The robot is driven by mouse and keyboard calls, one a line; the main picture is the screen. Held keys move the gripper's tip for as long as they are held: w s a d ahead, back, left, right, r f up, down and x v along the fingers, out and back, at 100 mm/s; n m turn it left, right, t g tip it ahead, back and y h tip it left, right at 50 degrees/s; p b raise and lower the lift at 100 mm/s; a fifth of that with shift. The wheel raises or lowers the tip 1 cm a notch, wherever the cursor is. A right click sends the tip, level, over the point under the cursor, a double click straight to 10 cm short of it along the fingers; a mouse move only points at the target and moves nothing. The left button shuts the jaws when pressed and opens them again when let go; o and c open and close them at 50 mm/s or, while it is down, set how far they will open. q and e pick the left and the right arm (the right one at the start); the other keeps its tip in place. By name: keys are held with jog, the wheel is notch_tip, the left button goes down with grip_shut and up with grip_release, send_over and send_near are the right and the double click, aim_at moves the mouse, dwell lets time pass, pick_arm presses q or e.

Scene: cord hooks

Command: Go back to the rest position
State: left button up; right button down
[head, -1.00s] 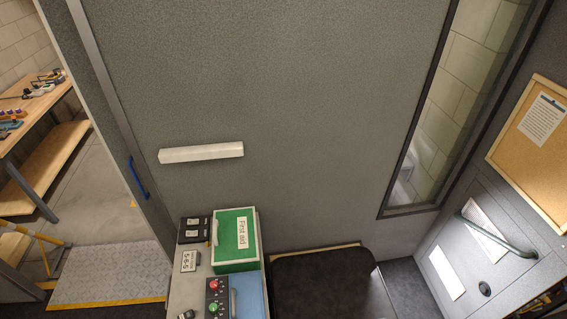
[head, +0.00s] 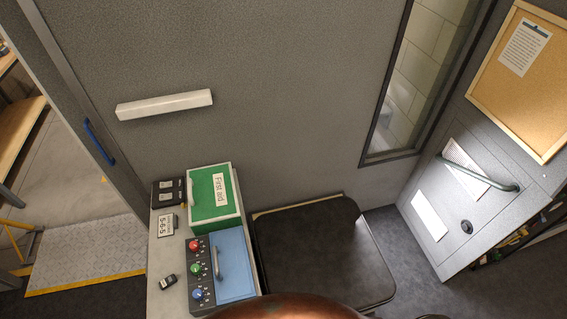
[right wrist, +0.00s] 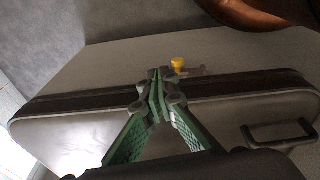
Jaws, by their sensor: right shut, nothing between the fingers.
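My right gripper (right wrist: 162,80) shows in the right wrist view, with two green ribbed fingers that meet at their tips. It is shut and empty. A pale panel with a dark band (right wrist: 240,82) lies behind and beside the fingers. A small yellow knob (right wrist: 178,64) appears just beyond the fingertips; I cannot tell whether they touch it. Neither gripper shows in the head view, and my left gripper is in no view.
A cabinet top holds a green first aid box (head: 214,205), a blue-lidded box (head: 232,262) and coloured knobs (head: 196,268). A black-topped seat or stand (head: 320,250) is beside it. A grey panel with a handle (head: 490,180) stands at right. A grey wall (head: 270,100) closes the back.

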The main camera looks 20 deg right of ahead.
jog(key=s+f+b, duration=0.3)
jog(key=s+f, duration=0.9)
jog(key=s, duration=0.1)
jog(key=shift+d+f+g, duration=0.2)
jog(key=shift+g, duration=0.2)
